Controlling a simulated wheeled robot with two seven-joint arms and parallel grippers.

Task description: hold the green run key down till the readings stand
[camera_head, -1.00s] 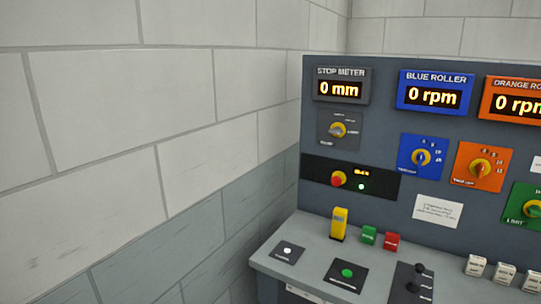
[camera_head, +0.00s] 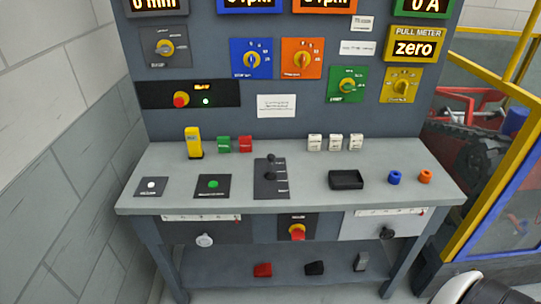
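A round green button (camera_head: 212,184) sits on a dark plate at the left of the grey desk. A green block-shaped key (camera_head: 224,145) stands behind it, beside a red one (camera_head: 245,144); I cannot read their labels, so cannot tell which is the run key. The stop meter (camera_head: 155,5) and the blue roller display (camera_head: 248,4) are cut off at the top; the stop meter seems to show 0 mm. The orange display (camera_head: 323,4) is cut off too. The green display (camera_head: 422,8) shows 0 A, and the pull meter (camera_head: 414,48) shows "zero". Neither gripper is in view.
A yellow block (camera_head: 194,143), a black lever (camera_head: 271,176), white keys (camera_head: 336,142) and a black tray (camera_head: 346,180) stand on the desk. A red knob (camera_head: 297,232) is on its front. A yellow frame (camera_head: 487,175) and red machinery are at right.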

